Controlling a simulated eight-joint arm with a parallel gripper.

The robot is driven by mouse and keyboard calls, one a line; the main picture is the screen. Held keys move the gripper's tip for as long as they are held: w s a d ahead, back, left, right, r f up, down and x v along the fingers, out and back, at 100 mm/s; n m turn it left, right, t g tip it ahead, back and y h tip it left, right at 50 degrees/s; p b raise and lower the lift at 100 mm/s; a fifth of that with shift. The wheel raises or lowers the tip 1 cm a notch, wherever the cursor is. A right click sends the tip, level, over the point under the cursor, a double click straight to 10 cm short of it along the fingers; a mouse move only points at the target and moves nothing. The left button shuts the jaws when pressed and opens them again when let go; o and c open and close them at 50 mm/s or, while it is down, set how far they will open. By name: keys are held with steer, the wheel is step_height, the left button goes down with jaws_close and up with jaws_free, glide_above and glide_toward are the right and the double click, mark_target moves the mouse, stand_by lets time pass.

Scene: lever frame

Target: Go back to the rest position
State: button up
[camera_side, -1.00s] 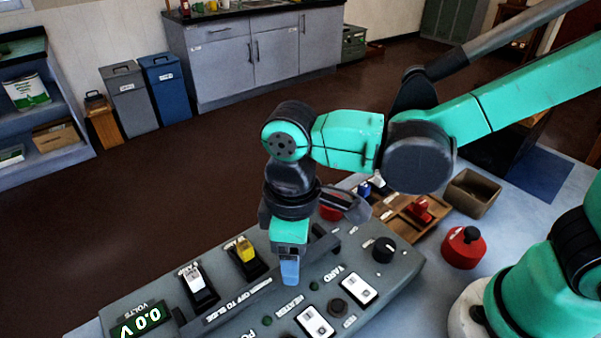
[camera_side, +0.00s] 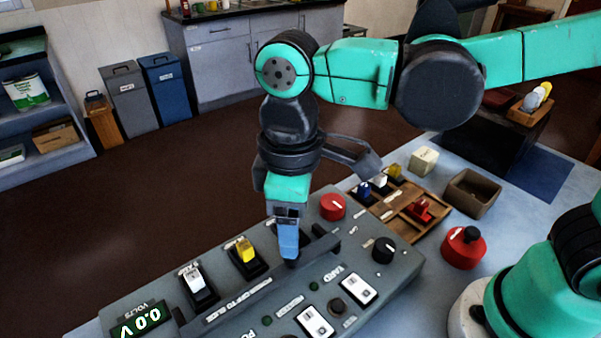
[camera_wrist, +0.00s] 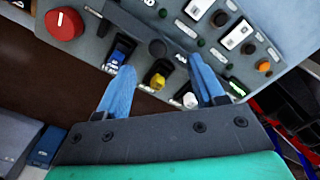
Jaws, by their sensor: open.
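My gripper (camera_side: 288,245) points down over the grey lever panel (camera_side: 400,268) in the side view, with its blue fingers just above or at the panel. In the wrist view my gripper (camera_wrist: 162,92) shows two blue fingers spread apart with nothing between them. A yellow lever (camera_side: 245,250) and a white lever (camera_side: 193,279) stand left of the gripper; they also show in the wrist view, the yellow one (camera_wrist: 158,81) and the white one (camera_wrist: 190,100). A blue switch (camera_wrist: 121,50) shows in the wrist view; the gripper hides it in the side view.
A red knob (camera_side: 332,207) and a black knob (camera_side: 383,250) sit on the panel. The air above the panel's left is clear.

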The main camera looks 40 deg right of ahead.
steer(key=w+d+m+t, duration=0.2)
steer(key=d+m+t, duration=0.5)
steer(key=d, duration=1)
steer(key=shift+w+m, duration=0.2)
steer(key=shift+m, duration=0.8)
